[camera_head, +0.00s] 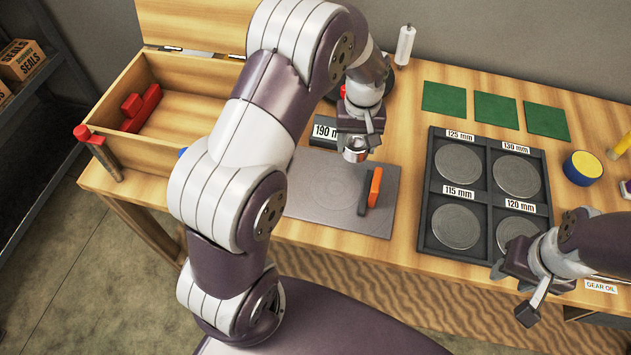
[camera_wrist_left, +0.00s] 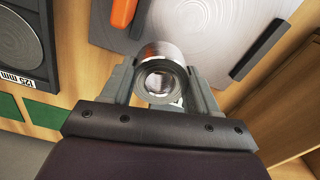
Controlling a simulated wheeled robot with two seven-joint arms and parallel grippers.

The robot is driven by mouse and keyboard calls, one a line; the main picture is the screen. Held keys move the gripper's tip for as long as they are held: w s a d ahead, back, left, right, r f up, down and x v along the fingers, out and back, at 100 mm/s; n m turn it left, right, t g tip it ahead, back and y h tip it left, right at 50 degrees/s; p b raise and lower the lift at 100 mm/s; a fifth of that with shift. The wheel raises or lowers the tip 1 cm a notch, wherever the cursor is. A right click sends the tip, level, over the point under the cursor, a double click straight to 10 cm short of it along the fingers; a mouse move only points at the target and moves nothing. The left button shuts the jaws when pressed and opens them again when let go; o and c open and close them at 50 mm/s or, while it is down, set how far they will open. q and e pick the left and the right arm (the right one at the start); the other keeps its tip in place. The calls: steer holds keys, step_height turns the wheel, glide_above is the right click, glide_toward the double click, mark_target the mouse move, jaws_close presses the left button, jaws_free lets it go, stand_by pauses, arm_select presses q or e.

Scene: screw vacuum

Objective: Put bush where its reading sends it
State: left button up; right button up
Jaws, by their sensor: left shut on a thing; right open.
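The bush (camera_head: 355,155) is a shiny metal ring; it also shows in the left wrist view (camera_wrist_left: 163,82), with its bore facing the camera. My left gripper (camera_head: 356,140) is shut on it near the grey plate (camera_head: 318,200); I cannot tell whether it touches the plate. A label partly hidden by my left arm shows "190 m" (camera_head: 325,132). A black tray (camera_head: 487,195) has round recesses labelled 125 mm (camera_head: 460,135), 130 mm (camera_head: 515,147), 115 mm (camera_head: 459,193) and 120 mm (camera_head: 520,207). My right gripper (camera_head: 512,293) is open and empty at the tray's lower right corner.
An orange and black piece (camera_head: 371,190) stands on the plate. An open wooden box (camera_head: 190,75) with red pieces is at left. Green pads (camera_head: 495,110) lie behind the tray. A yellow and blue roll (camera_head: 582,168) is to its right.

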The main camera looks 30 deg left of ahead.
arm_select(q)
steer(key=n, duration=0.1)
steer(key=w+r+n+b, duration=0.1)
steer(key=n, duration=0.1)
steer(key=w+d+r+n, duration=0.1)
steer(key=shift+n, duration=0.4)
steer(key=shift+s+d+r+n+b, duration=0.15)
steer(key=shift+s+r+n+b, duration=0.1)
steer(key=shift+r+n+b, duration=0.35)
steer(key=s+b, duration=0.1)
glide_above(316, 183)
steer(key=shift+n, duration=0.4)
step_height(316, 183, down, 6)
steer(key=shift+d+f, duration=0.1)
steer(key=shift+d, duration=0.05)
steer(key=shift+s+f, duration=0.1)
steer(key=shift+f, duration=0.1)
step_height(316, 183, down, 4)
steer(key=shift+r, duration=0.1)
arm_select(e)
step_height(316, 183, down, 4)
